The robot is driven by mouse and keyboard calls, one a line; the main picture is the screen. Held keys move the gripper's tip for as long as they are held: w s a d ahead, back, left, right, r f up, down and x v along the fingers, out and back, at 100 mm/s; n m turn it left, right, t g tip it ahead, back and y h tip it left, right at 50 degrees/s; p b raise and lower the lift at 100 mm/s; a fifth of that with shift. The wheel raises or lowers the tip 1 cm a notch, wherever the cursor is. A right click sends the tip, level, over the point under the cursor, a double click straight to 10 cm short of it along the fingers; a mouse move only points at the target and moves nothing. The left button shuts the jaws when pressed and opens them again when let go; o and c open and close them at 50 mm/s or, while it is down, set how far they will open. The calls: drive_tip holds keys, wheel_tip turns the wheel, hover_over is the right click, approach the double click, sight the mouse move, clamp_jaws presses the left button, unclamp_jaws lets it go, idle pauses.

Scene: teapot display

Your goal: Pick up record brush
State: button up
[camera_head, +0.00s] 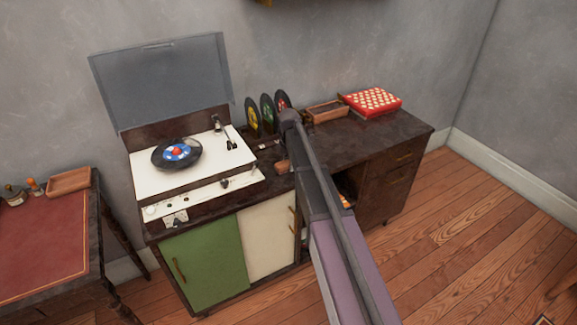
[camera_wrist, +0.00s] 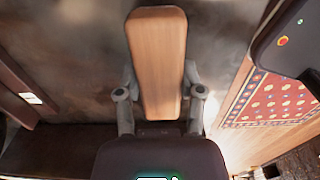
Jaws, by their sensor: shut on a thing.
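The record brush (camera_wrist: 158,60) has a long, light wooden back with a rounded end. In the wrist view it stands upright in the picture between the two fingers of my gripper (camera_wrist: 160,93), which are closed on its sides. In the head view, my arm hides most of the gripper. A small brown wooden piece (camera_head: 281,167) shows just left of my arm over the cabinet top and looks like the brush. I cannot tell how far the brush is above the surface.
On the cabinet (camera_head: 400,138) are an open record player (camera_head: 215,172) with a disc, several upright records (camera_head: 267,112), a wooden tray (camera_head: 326,112) and a red patterned box (camera_head: 372,101). A red-topped desk (camera_head: 45,240) stands left. Floor at right is mostly clear.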

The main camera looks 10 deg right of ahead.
drive_tip(key=shift+r, duration=0.1)
idle(0.3)
wheel_tip(320, 180, up, 3)
drive_tip(key=p, duration=0.3)
drive_tip(key=shift+r+p, duration=0.15)
drive_tip(key=shift+p, duration=0.15)
drive_tip(key=s+a, duration=0.1)
drive_tip(key=s, duration=0.6)
drive_tip(key=s+a+r+p, duration=0.1)
drive_tip(key=s+a, duration=0.1)
drive_tip(key=s, duration=0.6)
drive_tip(key=shift+s+a+r, duration=0.25)
drive_tip(key=shift+s, duration=0.05)
drive_tip(key=o, duration=0.4)
drive_tip(key=shift+c, duration=1.3)
